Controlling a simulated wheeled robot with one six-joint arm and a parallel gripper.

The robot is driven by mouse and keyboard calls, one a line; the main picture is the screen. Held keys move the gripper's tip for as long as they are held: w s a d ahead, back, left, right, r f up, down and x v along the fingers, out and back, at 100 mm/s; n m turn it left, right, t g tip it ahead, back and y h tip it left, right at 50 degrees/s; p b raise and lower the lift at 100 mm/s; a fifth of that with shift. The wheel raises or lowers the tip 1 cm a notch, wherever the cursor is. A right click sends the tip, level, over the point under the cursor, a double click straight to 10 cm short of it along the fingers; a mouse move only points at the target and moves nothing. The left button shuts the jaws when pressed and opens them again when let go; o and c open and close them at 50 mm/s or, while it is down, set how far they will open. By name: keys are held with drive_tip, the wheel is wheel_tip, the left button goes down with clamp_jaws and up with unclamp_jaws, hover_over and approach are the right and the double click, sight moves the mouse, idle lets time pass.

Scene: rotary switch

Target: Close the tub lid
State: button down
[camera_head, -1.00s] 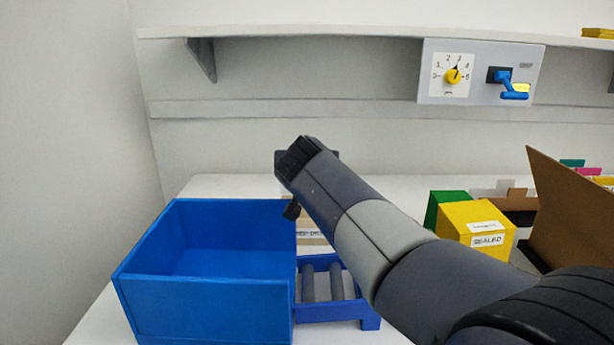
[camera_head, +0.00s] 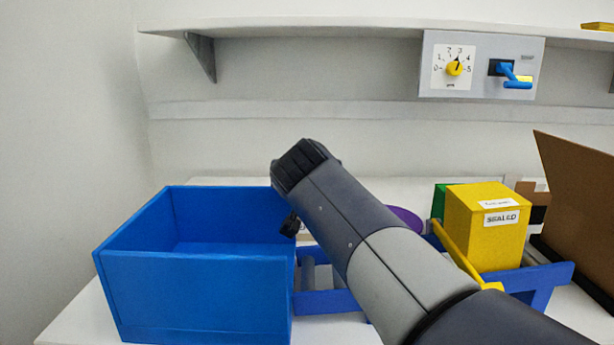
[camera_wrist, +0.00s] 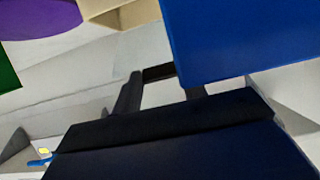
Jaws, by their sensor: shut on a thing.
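No tub lid can be made out for certain. An open blue box (camera_head: 195,300) stands at the left of the table in the head view. My gripper (camera_head: 290,224) points down beside its right side and is mostly hidden by my wrist. In the wrist view my gripper (camera_wrist: 160,88) has two dark fingers, with a dark piece between them that I cannot identify. A blue panel (camera_wrist: 245,40) is close at their right; contact is unclear. A purple rounded thing (camera_head: 407,217) is partly hidden behind my arm; it also seems to show in the wrist view (camera_wrist: 40,15).
A yellow box (camera_head: 487,228) and a green box (camera_head: 439,203) stand to the right, beside a yellow bar (camera_head: 458,256) and a tilted brown panel (camera_head: 580,200). Blue framing with rollers (camera_head: 325,300) lies under my arm. A dial panel (camera_head: 481,65) hangs at the back.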

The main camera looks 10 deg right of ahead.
drive_tip(key=shift+f, duration=0.4)
drive_tip(key=c, duration=1.2)
unclamp_jaws()
drive_tip(key=o, duration=0.4)
drive_tip(key=shift+r, duration=0.15)
drive_tip(key=shift+c, duration=0.2)
drive_tip(key=shift+r, duration=0.1)
drive_tip(key=p+v, duration=0.1)
drive_tip(key=v, duration=0.6)
drive_tip(key=shift+s, duration=0.2)
